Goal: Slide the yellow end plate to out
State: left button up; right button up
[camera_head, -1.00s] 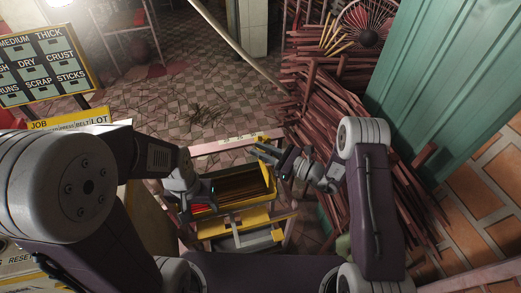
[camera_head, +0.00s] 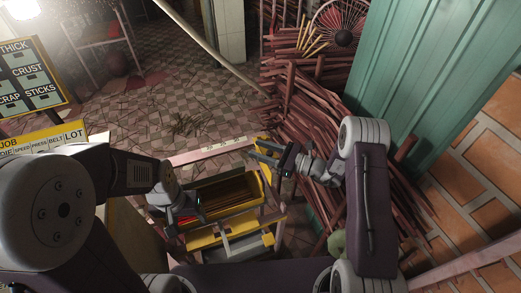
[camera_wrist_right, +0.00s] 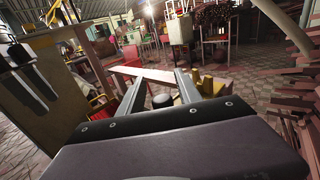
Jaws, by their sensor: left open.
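A yellow trough (camera_head: 232,209) with brown sticks inside stands low in the middle of the head view. Its right end is a yellow plate (camera_head: 264,184); I cannot tell for sure that this is the end plate. A small yellow block (camera_head: 263,141) sits at the back right corner, and a yellow block also shows by the right finger in the right wrist view (camera_wrist_right: 208,86). My right gripper (camera_head: 256,151) is open above that corner, its fingers apart and empty in the wrist view. My left gripper (camera_head: 187,211) is open at the trough's left end, partly hiding it.
A pink rail (camera_head: 205,153) runs behind the trough. A heap of reddish sticks (camera_head: 300,110) and a teal corrugated wall (camera_head: 425,75) stand to the right. A sign board (camera_head: 30,70) is at the left. The tiled floor behind the trough is mostly open.

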jog(key=v, duration=0.9)
jog(key=shift+d+b, duration=0.1)
jog(key=shift+b, duration=0.25)
